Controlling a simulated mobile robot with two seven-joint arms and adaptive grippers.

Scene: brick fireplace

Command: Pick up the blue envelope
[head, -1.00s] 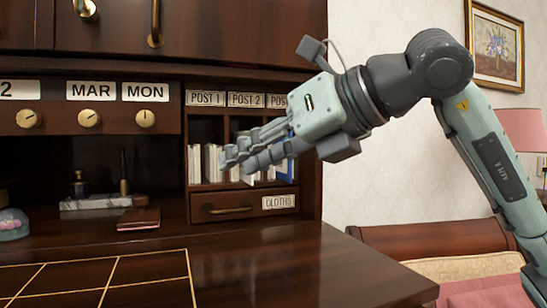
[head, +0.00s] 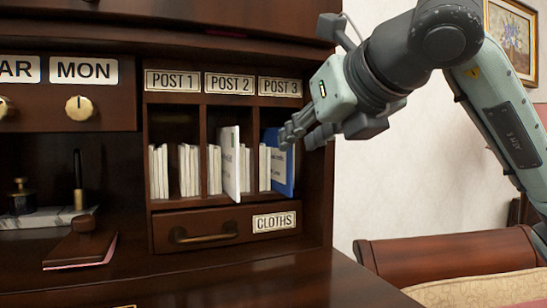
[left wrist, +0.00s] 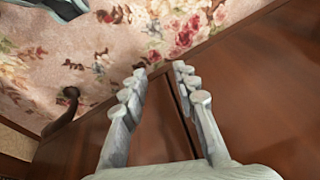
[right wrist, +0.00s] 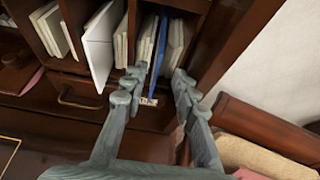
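The blue envelope (head: 284,172) stands upright in the POST 3 compartment of the wooden desk, at the right of a few white letters. In the right wrist view the blue envelope (right wrist: 160,44) shows edge-on as a thin blue strip. My right gripper (head: 306,135) is in front of the upper right of that compartment. In the right wrist view this gripper (right wrist: 162,82) is open, with the envelope's edge lined up between its fingertips; I cannot tell whether they touch it. My left gripper (left wrist: 162,78) is open and empty, seen only in the left wrist view.
A large white envelope (head: 231,165) sticks out of POST 2, left of the blue one. The compartment's right side wall (head: 317,185) is close to my right gripper. The CLOTHS drawer (head: 220,229) is shut below. A wooden-framed seat (head: 450,262) stands at the right.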

